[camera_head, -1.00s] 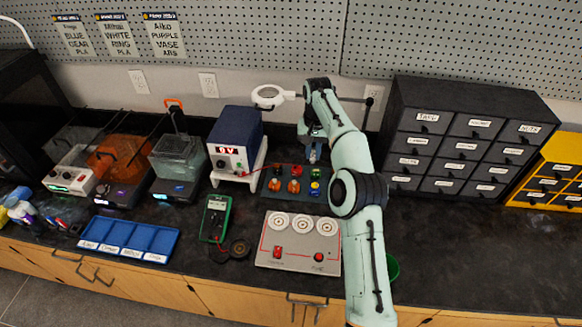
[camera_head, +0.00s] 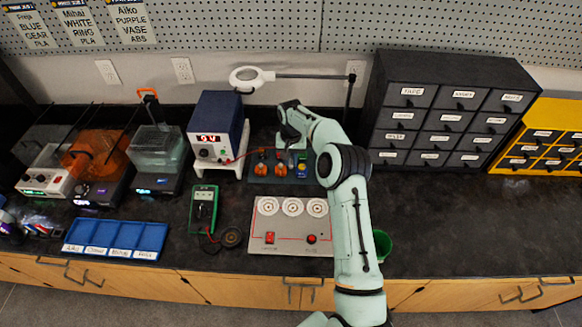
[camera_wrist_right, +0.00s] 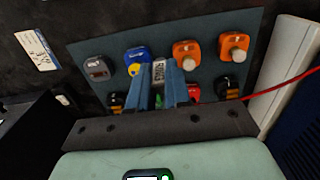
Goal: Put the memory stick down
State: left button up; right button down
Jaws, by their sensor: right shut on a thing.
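My right gripper (camera_wrist_right: 160,88) is shut on a small grey piece with lettering, which I take to be the memory stick (camera_wrist_right: 160,72). The piece sits between the two bluish fingers, mostly hidden by them. The gripper points down over a dark blue-grey mat (camera_wrist_right: 205,22); I cannot tell whether the stick touches it. In the head view the right gripper (camera_head: 291,150) is above the same mat (camera_head: 258,180), with its tip partly hidden by the arm. My left gripper is not in view.
The mat holds a grey device (camera_wrist_right: 98,68), a blue-and-yellow piece (camera_wrist_right: 138,58) and orange pieces with knobs (camera_wrist_right: 186,52). A power supply (camera_head: 217,130) stands left of the mat, a control panel (camera_head: 290,238) in front. Black drawers (camera_head: 450,110) stand right; open counter (camera_head: 460,220) lies before them.

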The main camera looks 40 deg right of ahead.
aim_at(291, 169)
jog(key=shift+f, duration=2.25)
jog(key=shift+f, duration=0.15)
jog(key=c, duration=1.4)
grip_release()
jog(key=shift+o, duration=0.2)
